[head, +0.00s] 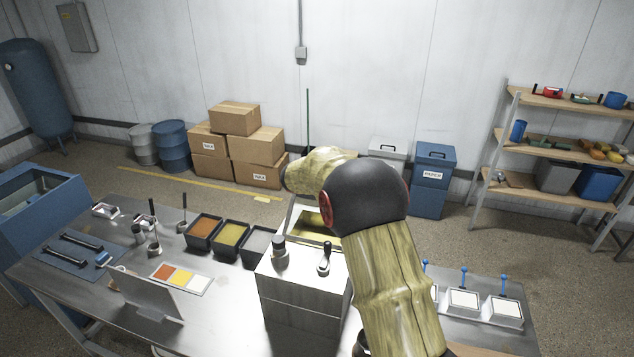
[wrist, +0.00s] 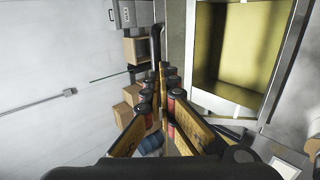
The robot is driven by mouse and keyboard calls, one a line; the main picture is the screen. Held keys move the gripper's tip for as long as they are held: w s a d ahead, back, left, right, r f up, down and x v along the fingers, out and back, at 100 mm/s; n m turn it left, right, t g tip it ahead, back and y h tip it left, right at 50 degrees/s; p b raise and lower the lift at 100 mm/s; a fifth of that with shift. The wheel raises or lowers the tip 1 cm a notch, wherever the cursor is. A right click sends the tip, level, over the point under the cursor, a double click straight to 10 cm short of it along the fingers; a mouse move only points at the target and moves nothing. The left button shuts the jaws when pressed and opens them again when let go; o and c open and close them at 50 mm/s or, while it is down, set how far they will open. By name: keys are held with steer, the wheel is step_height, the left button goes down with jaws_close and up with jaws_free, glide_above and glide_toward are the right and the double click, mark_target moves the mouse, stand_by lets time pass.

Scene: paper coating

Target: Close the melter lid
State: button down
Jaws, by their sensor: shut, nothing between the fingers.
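The melter (head: 302,292) is a pale metal box in the middle of the table, with two dark knobs on top. Its yellow-lined well shows behind the knobs, partly covered by my arm. In the wrist view the melter's well (wrist: 240,50) is uncovered. A grey upright panel with a dark bar, seen nearly edge-on beside the well, appears to be the open lid (wrist: 176,36). My gripper (wrist: 163,80) is shut and empty, its fingertips close to the lower end of this bar; contact cannot be told. In the head view my arm hides the gripper.
Trays of orange, yellow and grey material (head: 230,233) sit left of the melter. An upright metal plate (head: 150,293) stands at the front left. White blocks with blue handles (head: 463,300) are at right. Cardboard boxes (head: 255,143) stand behind on the floor.

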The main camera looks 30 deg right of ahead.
steer(key=shift+p+x, duration=0.45)
steer(key=shift+x, duration=0.35)
steer(key=shift+s+a+f+b+x, duration=0.15)
steer(key=shift+b+x, duration=0.85)
steer(key=shift+x, duration=1)
steer(key=shift+s+a+f+b+x, duration=0.2)
steer(key=shift+b+x, duration=0.8)
steer(key=shift+x, duration=1)
steer(key=shift+w+a+f+b+x, duration=0.1)
steer(key=shift+f+b+x, duration=0.15)
steer(key=shift+b+x, duration=1.25)
steer(key=shift+w+d+f+p, duration=0.2)
steer(key=shift+d+f+p, duration=0.15)
steer(key=shift+p, duration=0.15)
steer(key=shift+a+r, duration=0.1)
